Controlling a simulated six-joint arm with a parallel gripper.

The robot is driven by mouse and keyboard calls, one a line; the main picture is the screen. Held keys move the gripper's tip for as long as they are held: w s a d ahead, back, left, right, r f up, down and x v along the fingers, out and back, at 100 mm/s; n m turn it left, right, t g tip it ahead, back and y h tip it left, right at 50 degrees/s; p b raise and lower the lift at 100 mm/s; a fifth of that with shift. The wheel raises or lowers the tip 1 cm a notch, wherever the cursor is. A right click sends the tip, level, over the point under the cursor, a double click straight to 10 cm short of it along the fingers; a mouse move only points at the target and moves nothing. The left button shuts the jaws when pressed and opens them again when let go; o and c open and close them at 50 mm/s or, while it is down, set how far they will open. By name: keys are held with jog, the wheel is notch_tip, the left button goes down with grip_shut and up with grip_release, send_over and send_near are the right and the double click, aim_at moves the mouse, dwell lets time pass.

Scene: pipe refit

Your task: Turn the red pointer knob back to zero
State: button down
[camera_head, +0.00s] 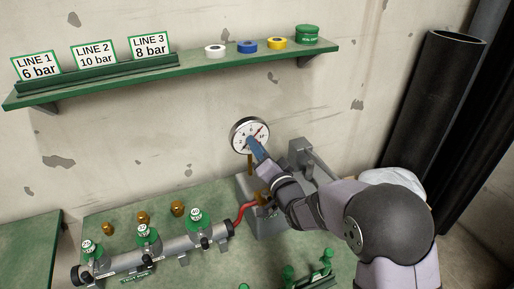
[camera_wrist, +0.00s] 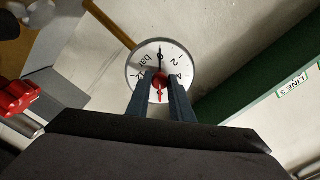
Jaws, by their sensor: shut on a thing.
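My gripper (camera_wrist: 159,76) is shut on the knob, one finger on each side. The knob's red tip points down in the wrist view, toward a figure I cannot read. A thin dark needle points up in that view. The fingers hide part of the dial.
Black pipes (camera_head: 438,100) stand at the right.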

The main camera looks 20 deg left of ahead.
jog(key=shift+f, duration=0.1)
jog(key=shift+n+b, duration=14.95)
jog(key=shift+n, duration=2.85)
